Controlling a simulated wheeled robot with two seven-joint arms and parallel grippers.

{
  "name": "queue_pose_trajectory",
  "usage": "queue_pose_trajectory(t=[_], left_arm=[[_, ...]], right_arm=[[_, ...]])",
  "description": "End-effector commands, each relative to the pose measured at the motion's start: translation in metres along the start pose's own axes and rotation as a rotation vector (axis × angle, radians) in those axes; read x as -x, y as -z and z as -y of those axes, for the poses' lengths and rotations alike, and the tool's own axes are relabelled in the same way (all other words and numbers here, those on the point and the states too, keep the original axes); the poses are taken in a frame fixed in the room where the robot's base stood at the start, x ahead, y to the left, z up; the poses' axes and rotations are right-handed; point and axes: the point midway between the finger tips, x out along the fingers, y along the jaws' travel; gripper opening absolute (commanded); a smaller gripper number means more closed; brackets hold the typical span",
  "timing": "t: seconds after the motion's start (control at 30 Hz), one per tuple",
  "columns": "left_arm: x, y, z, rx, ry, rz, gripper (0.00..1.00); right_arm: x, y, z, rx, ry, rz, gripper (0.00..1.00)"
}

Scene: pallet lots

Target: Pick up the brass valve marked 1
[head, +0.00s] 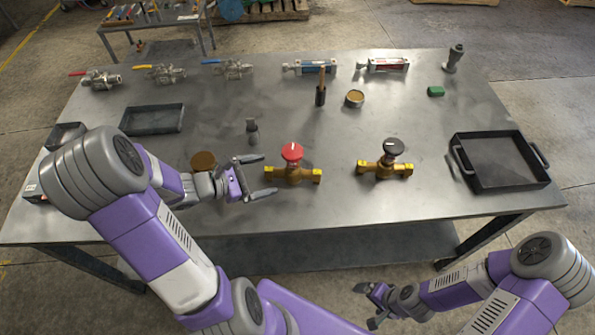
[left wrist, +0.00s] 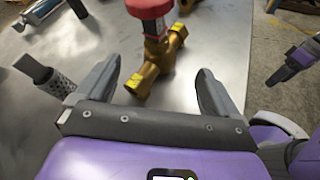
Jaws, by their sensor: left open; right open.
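A brass valve with a red handwheel (head: 292,153) lies on the metal table in front of my left gripper. A second brass valve with a black handwheel (head: 385,168) lies to its right. Both have yellow ends; I cannot read a number on either. My left gripper (head: 268,175) is open, its fingers pointing at the red-handled valve's left end. In the left wrist view this valve (left wrist: 144,81) shows ahead, between and beyond the open fingers, with nothing gripped. My right gripper (head: 367,305) is open and empty, off the table's front edge.
A black handled tray (head: 500,184) stands at the right and a shallow dark tray (head: 153,132) at the left. A small grey cylinder part (head: 252,131) stands near my left gripper. Several lever valves line the back left; a green block (head: 436,91) lies back right.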

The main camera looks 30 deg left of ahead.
Motion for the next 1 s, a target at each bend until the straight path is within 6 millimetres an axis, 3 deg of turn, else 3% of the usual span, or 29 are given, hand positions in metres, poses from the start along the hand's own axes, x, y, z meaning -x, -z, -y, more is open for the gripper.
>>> queue_pose_trajectory(t=[0.03,0.2,0.47,0.77,1.0], left_arm=[[-0.005,0.012,0.004,0.0,0.001,0.0,0.95],[-0.011,0.022,0.007,-0.001,0.003,0.0,0.95],[-0.036,0.023,0.009,-0.001,0.005,0.002,0.95],[-0.078,0.025,0.011,-0.001,0.005,0.002,0.95],[-0.085,0.024,0.01,-0.001,0.002,0.0,0.95]], right_arm=[[-0.012,0.001,-0.005,0.0,0.0,-0.001,0.94],[-0.024,0.002,-0.009,0.0,0.0,-0.001,0.94],[-0.03,0.002,-0.011,0.0,0.0,-0.001,0.94],[-0.044,0.003,-0.016,0.0,0.0,-0.001,0.94],[-0.044,0.003,-0.016,0.0,0.0,-0.002,0.94]])
